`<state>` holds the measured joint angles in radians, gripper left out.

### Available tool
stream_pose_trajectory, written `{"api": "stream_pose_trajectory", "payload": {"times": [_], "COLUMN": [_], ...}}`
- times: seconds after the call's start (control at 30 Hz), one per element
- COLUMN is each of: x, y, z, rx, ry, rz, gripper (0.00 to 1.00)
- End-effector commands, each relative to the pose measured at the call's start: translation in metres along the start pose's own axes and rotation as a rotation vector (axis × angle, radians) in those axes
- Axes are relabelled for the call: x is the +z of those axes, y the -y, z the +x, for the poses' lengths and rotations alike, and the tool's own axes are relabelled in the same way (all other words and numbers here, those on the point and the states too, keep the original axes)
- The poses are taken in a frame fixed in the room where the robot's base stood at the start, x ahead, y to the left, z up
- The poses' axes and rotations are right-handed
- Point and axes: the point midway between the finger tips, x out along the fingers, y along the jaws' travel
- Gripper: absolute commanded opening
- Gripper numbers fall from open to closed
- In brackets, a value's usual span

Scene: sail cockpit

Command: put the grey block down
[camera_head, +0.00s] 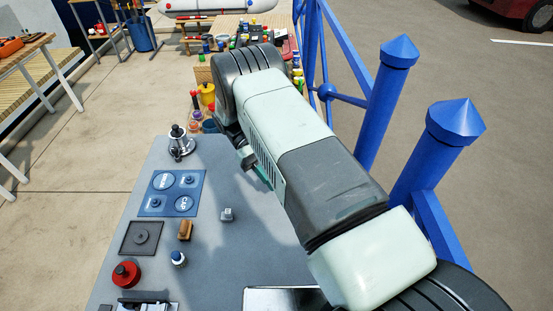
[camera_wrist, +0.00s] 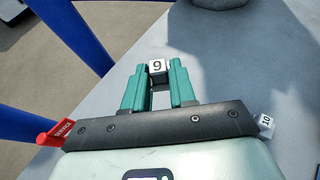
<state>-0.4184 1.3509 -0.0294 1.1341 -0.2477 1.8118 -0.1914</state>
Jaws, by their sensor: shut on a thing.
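In the wrist view, my gripper (camera_wrist: 158,78) has its green fingers shut on a small grey block (camera_wrist: 158,67) with a white face that reads 9 or 6. The block sits at the fingertips above the grey table top (camera_wrist: 225,80). I cannot tell whether its underside touches the table. In the head view, my arm hides the held block and most of my gripper.
Another small grey block (camera_head: 227,214) stands on the table (camera_head: 255,245). Left of it are a brown block (camera_head: 185,230), a blue panel (camera_head: 172,193), a dark square tray (camera_head: 141,238) and a red knob (camera_head: 126,274). Blue railing posts (camera_head: 385,95) stand right of my arm.

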Motion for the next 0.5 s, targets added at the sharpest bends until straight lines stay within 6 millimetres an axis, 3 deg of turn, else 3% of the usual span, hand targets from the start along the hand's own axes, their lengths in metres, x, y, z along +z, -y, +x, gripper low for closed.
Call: {"api": "stream_pose_trajectory", "payload": {"times": [0.17, 0.3, 0.5], "x": [0.021, 0.038, 0.056], "y": [-0.047, -0.079, -0.096], "z": [-0.021, -0.056, -0.105], "rx": [0.53, 0.911, 1.253], "ry": [0.001, 0.001, -0.002], "rz": [-0.217, -0.378, -0.52], "gripper": [0.0, 0.0, 0.0]}}
